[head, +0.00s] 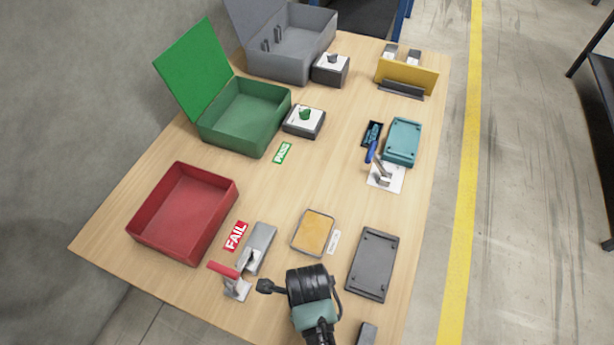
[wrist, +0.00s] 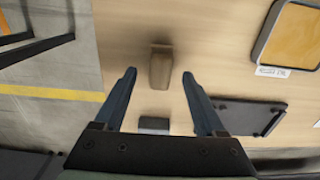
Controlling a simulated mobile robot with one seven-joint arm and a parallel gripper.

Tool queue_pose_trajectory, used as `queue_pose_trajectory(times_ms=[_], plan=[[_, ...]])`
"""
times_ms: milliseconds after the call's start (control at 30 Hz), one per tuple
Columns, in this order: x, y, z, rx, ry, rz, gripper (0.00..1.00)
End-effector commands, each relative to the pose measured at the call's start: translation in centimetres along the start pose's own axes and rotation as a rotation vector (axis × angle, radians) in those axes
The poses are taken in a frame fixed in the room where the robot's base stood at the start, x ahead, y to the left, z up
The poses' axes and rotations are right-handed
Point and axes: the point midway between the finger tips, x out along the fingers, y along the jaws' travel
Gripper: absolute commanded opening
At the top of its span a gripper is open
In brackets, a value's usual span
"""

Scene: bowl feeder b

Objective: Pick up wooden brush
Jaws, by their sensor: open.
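The wooden brush (wrist: 160,67) is a small brown block with a wider top end, lying on the table in the wrist view. My gripper (wrist: 159,73) is open and empty, pointing down at the table. Its two dark blue fingers stand apart, one on each side of the brush in the picture. The brush appears below the fingertips, with a clear gap to each finger. In the head view my gripper (head: 314,303) is over the front of the table, and my arm hides the brush there.
A grey block (wrist: 155,125) lies close to the brush. A dark tray (head: 372,263) and a yellow pad in a frame (head: 315,232) are nearby. A red-handled clamp (head: 235,280) and red bin (head: 147,230) stand left. The table's middle is mostly clear.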

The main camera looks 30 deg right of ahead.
Motion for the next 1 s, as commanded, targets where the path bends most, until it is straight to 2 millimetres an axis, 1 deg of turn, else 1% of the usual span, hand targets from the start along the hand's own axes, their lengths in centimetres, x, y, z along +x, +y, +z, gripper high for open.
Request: queue_pose_trajectory(times_ms=[33, 100, 200, 300, 500, 567, 600, 767, 900, 933, 1000], plan=[[1.1, 0.1, 0.1, 0.0, 0.002, 0.003, 0.72], [2.2, 0.0, 0.2, 0.0, 0.002, 0.003, 0.72], [3.4, 0.0, 0.1, 0.0, 0.001, 0.001, 0.72], [3.8, 0.0, 0.2, 0.0, 0.0, -0.001, 0.72], [3.8, 0.0, 0.2, 0.0, 0.0, -0.001, 0.72], [3.8, 0.0, 0.2, -0.001, 0.0, -0.001, 0.64], [3.8, 0.0, 0.2, -0.001, 0.0, -0.001, 0.56], [3.8, 0.0, 0.2, -0.001, 0.0, -0.001, 0.28], [3.8, 0.0, 0.2, -0.001, 0.0, 0.0, 0.02], [3.8, 0.0, 0.2, -0.001, 0.0, 0.0, 0.0], [3.8, 0.0, 0.2, -0.001, 0.0, 0.0, 0.0]])
